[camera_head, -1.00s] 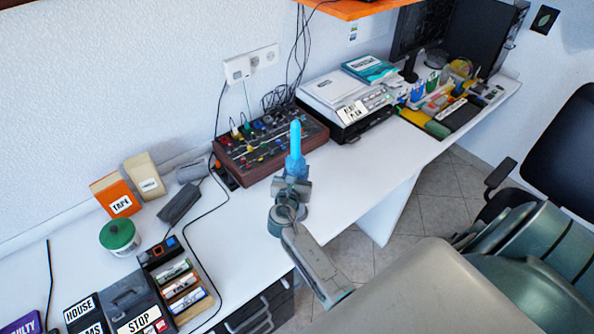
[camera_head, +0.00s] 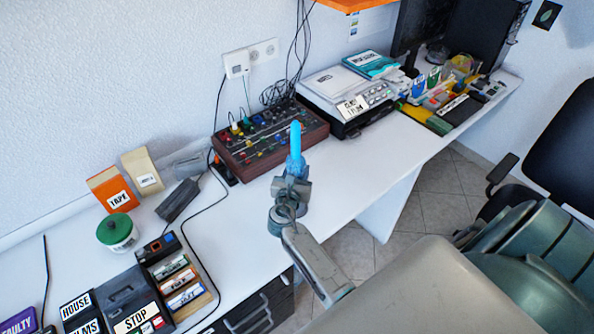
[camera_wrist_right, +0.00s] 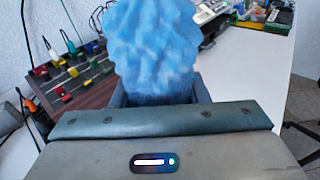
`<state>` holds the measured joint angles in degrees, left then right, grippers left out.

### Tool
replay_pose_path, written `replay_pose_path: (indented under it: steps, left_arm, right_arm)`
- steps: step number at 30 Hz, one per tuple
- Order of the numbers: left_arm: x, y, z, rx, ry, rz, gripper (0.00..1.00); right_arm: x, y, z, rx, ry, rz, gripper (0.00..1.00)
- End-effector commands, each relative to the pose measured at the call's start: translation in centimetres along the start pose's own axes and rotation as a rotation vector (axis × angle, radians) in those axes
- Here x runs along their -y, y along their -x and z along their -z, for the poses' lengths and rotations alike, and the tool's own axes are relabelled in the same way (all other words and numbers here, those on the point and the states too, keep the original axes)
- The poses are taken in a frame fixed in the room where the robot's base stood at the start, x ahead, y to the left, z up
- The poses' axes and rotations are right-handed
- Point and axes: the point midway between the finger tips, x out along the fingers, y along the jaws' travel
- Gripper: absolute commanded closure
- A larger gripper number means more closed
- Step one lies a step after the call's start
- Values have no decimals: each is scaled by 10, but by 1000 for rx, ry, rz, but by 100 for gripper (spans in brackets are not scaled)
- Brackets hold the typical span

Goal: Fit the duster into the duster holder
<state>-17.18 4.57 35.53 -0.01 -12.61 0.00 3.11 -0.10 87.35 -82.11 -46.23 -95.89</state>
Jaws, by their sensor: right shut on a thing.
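The duster (camera_head: 295,150) is bright blue and stands upright in my right gripper (camera_head: 291,182), in the middle of the head view. In the right wrist view the fluffy blue duster (camera_wrist_right: 152,48) fills the upper middle, with the grey jaws shut around its lower part. The gripper holds it above the white desk, in front of the brown-framed control panel in the picture. The duster's lower end is hidden by the gripper. I cannot pick out the duster holder with certainty. My left gripper is not in view.
The control panel (camera_head: 269,142) and the printer (camera_head: 348,98) stand along the wall. Several coloured organisers (camera_head: 437,103) sit at the far right. An orange box (camera_head: 111,190), a green-lidded jar (camera_head: 117,233) and labelled boxes (camera_head: 133,309) stand at left. The desk middle (camera_head: 245,225) is mostly clear.

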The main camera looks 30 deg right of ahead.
Motion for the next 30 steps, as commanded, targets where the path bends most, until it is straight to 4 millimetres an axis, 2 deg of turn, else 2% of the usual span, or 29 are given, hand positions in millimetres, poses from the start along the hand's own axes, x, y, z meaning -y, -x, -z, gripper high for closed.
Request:
replay_pose_path:
  steps: [7, 8, 11, 19, 22, 26, 30]
  left_arm:
    - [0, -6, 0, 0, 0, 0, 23]
    - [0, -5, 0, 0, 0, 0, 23]
    - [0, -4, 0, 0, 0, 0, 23]
    - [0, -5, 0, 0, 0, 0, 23]
    - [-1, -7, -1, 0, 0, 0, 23]
    - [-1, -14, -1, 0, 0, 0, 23]
    - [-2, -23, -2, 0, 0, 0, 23]
  right_arm:
    - [0, -1, 7, 0, 0, 0, 86]
    - [0, -1, 6, 0, 0, 0, 53]
    - [0, 0, 6, -1, 0, 0, 34]
    - [0, 0, 7, -1, 0, 0, 34]
    - [0, 6, 8, -2, -1, -1, 34]
    - [0, 26, 10, -4, -3, 0, 34]
    - [0, 55, 11, -4, -4, 0, 34]
